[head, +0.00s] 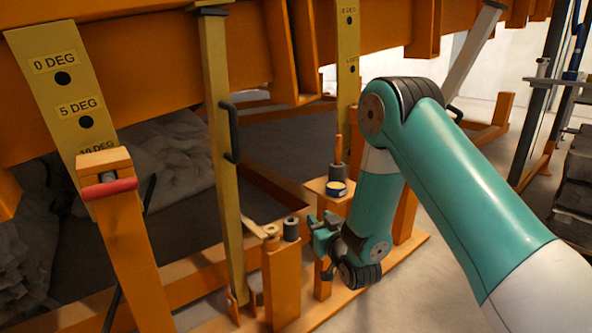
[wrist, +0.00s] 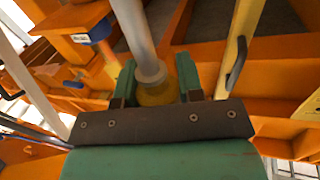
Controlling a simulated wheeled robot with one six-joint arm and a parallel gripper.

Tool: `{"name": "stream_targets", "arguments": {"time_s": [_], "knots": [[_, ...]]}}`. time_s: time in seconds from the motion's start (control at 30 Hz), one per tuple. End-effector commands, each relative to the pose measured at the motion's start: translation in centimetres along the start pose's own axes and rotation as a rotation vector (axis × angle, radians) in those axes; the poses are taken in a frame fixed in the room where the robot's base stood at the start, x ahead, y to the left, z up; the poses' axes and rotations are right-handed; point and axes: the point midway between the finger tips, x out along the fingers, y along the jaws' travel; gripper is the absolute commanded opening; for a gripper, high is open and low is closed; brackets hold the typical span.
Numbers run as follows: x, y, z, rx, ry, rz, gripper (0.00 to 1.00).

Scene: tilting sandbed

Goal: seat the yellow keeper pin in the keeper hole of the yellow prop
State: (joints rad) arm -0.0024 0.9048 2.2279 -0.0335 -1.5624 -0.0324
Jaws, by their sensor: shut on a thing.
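The yellow prop (head: 221,150) is a long upright bar with a black side handle, left of centre in the head view. Its foot is near the orange base rail. It also shows in the wrist view (wrist: 241,40), right of the gripper. My gripper (head: 322,230) is to the right of the prop's lower part, apart from it. In the wrist view my gripper (wrist: 157,92) is shut on the keeper pin, with its yellow end (wrist: 158,93) between the fingers and a grey shaft reaching up the picture. I cannot make out the keeper hole.
An orange post (head: 281,285) stands between prop and gripper, with a dark cylinder (head: 291,229) on top. Another orange stand (head: 330,187) holds a dark cylinder with an orange rod. A red-handled orange post (head: 109,187) stands left. The tilting frame (head: 150,75) spans overhead.

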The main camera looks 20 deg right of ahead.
Motion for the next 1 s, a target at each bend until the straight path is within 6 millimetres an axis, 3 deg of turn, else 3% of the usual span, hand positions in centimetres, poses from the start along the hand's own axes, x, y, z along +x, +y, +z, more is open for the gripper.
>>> {"name": "stream_targets", "arguments": {"time_s": [0.23,0.47,0.8,1.0], "knots": [[5.6,-2.2,-0.6,0.0,0.005,-0.043,0.02],[6.8,-2.6,-1.0,0.002,0.004,-0.055,0.02],[14.8,-7.7,-5.3,0.002,0.008,-0.221,0.02],[16.8,-10.0,-7.5,0.002,0.002,-0.304,0.02]]}}
